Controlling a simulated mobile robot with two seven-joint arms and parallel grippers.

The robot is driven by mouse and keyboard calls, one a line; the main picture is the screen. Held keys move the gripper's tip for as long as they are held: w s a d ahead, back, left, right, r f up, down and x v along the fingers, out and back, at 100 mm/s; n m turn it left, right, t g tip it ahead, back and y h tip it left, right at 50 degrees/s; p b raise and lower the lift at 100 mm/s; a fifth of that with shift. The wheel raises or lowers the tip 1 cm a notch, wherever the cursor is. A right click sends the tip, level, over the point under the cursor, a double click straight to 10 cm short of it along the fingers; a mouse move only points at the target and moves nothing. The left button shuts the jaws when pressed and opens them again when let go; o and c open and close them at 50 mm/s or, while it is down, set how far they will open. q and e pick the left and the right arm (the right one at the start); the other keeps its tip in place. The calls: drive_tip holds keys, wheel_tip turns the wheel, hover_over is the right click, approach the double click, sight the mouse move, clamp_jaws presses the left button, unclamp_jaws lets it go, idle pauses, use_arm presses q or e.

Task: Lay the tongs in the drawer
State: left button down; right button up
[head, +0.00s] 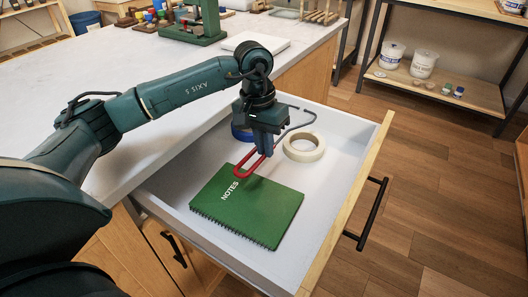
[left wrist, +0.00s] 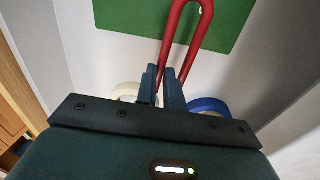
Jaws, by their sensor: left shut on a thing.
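My left gripper (head: 265,152) points down over the open drawer (head: 348,203) and is shut on the tongs (head: 240,172). The tongs have a red looped handle, which reaches over the edge of a green notebook, and a thin grey end curving away to the right behind the gripper. In the left wrist view, the red loop of the tongs (left wrist: 168,38) extends from between the fingers (left wrist: 167,85) over the notebook. Whether the tongs touch the drawer's contents is hard to tell. My right gripper is not in view.
In the drawer lie the green notebook (head: 250,207), a cream tape roll (head: 304,147) and a blue tape roll (head: 240,133), partly hidden. The drawer floor is bare to the right of the notebook. A black handle (head: 368,215) sticks out in front. The worktop (head: 100,150) borders the drawer.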

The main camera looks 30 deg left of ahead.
sight(264, 155)
use_arm(q)
wheel_tip(264, 155, down, 2)
drive_tip(key=shift+f, duration=0.2)
drive_tip(key=shift+f+b, duration=0.45)
drive_tip(key=shift+b, duration=0.1)
drive_tip(key=c, duration=1.5)
unclamp_jaws()
drive_tip(key=shift+r+p, duration=0.6)
drive_tip(key=shift+p, duration=0.05)
drive_tip(key=r, duration=0.4)
drive_tip(key=a+r, duration=0.1)
drive_tip(key=r, duration=0.6)
drive_tip(key=shift+a+r, duration=0.25)
drive_tip(key=shift+r, duration=0.1)
